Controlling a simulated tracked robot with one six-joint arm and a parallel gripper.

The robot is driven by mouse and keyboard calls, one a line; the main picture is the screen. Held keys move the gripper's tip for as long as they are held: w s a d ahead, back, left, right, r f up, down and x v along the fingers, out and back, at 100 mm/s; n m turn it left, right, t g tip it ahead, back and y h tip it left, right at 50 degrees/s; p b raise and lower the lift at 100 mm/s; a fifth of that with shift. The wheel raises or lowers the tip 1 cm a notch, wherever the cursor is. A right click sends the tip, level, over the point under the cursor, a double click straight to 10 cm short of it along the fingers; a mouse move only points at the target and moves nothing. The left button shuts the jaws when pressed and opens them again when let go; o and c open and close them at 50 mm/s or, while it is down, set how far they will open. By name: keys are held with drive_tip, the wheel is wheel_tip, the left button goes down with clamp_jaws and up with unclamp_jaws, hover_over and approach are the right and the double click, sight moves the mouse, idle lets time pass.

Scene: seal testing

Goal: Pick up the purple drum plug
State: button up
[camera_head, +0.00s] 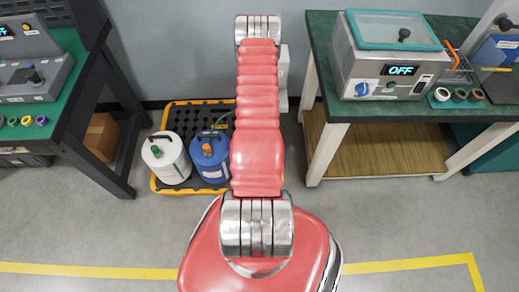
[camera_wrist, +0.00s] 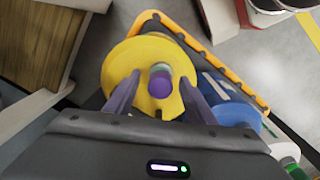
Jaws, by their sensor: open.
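The purple drum plug (camera_wrist: 160,84) stands on the top of a yellow drum (camera_wrist: 125,75) in the wrist view. My gripper (camera_wrist: 159,78) is open, with one dark finger on each side of the plug and visible gaps between. I cannot tell how far the fingertips are above the drum top. In the head view my red arm reaches away over the floor and hides the plug, the yellow drum and my gripper.
A blue drum (camera_head: 210,160) and a white drum (camera_head: 165,162) stand beside it on a yellow-edged black spill pallet (camera_head: 175,112). A green-topped bench (camera_head: 325,40) stands right, another bench (camera_head: 70,80) left. Open floor lies in front.

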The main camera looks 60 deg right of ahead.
idle(0.3)
drive_tip(key=c, duration=1.2)
